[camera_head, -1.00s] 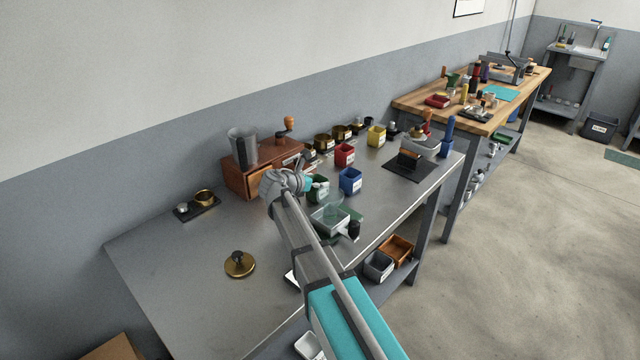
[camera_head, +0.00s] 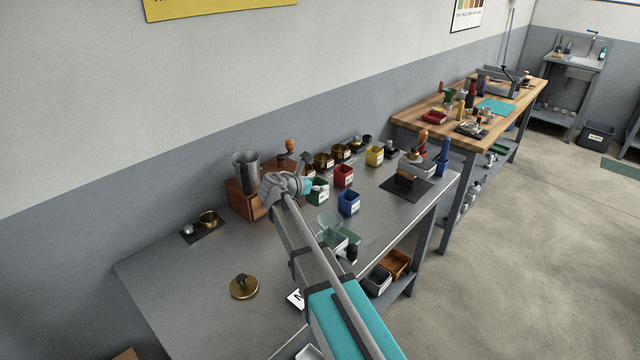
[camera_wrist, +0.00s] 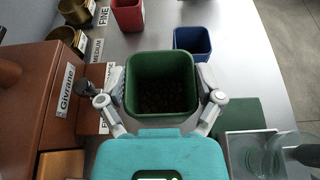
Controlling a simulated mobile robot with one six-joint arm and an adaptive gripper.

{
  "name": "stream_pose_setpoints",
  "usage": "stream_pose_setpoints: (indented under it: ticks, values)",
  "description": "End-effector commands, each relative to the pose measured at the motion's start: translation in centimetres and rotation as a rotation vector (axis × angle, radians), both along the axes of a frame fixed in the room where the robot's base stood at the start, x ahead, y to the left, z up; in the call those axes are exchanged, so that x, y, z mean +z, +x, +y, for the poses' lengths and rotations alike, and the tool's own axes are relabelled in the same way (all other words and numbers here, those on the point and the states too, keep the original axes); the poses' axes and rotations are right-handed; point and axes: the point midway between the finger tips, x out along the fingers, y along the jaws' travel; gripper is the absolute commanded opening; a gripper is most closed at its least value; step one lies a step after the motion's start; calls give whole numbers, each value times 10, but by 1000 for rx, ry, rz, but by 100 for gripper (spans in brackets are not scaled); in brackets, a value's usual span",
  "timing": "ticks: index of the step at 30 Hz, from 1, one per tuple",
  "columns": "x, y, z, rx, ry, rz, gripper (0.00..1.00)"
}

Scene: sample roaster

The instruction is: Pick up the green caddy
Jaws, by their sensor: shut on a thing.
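The green caddy (camera_wrist: 161,66) is in the middle of the wrist view, a square open-topped bin with dark contents, which look like beans. My gripper (camera_wrist: 160,98) is shut on it, with one finger against its left side and one against its right. In the head view the green caddy (camera_head: 318,194) shows just right of my gripper (camera_head: 306,187), partly hidden by my arm. It looks upright. I cannot tell whether its base touches the table.
A blue caddy (camera_head: 348,203), a red caddy (camera_head: 343,176) and a yellow caddy (camera_head: 374,156) stand nearby on the steel table (camera_head: 190,285). A brown wooden box (camera_wrist: 35,95) is close on the left. A clear container (camera_wrist: 262,150) lies near the right.

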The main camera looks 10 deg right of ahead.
Motion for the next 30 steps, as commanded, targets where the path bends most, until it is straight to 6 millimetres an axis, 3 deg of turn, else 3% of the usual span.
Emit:
stream_pose_setpoints:
  ticks: [1, 9, 30]
  values:
    - [8, 0, 0, 0, 0, 0, 27]
    - [20, 0, 0, 0, 0, 0, 27]
    - [21, 0, 0, 0, 0, 0, 27]
